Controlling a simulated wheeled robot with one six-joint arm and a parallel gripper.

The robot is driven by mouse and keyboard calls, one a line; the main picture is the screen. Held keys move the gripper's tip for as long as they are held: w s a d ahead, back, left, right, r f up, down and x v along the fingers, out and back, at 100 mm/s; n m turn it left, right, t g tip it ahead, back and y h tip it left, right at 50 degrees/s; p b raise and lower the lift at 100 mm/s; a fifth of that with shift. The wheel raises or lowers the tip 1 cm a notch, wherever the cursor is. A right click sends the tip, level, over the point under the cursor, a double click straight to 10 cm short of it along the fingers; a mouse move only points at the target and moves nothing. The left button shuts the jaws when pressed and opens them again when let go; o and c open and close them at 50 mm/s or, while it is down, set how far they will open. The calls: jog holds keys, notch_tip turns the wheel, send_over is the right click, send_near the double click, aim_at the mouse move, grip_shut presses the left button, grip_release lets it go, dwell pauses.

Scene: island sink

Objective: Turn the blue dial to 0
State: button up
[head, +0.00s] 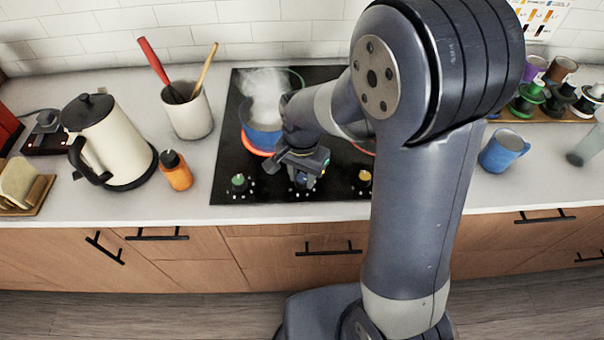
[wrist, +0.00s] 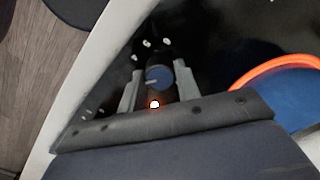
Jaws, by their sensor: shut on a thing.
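The blue dial (wrist: 158,78) is on the front strip of the black cooktop. In the wrist view it sits between the two grey fingers of my gripper (wrist: 157,72), which are shut on it. A pale pointer mark on the dial points left in that view. Several white marks lie around the dial, too small to read. An orange-white light glows beside it. In the head view my gripper (head: 301,165) is over the middle of the cooktop's front edge and covers most of the dial.
A blue pot (head: 263,138) steams on a glowing orange burner (head: 256,152) just behind my gripper. A green dial (head: 238,182) is to the left and a yellow dial (head: 364,178) to the right. A kettle (head: 108,140) and orange bottle (head: 176,172) stand farther left.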

jog(key=shift+n, duration=0.3)
jog(key=n+b, duration=0.1)
jog(key=n, duration=0.4)
jog(key=n+b, duration=0.1)
jog(key=n, duration=0.5)
jog(key=shift+n, duration=0.4)
jog(key=n, duration=1.1)
jog(key=shift+b, duration=0.3)
jog(key=shift+n, duration=0.4)
jog(key=o, duration=1)
jog(key=shift+c, duration=0.2)
jog(key=shift+r, duration=0.1)
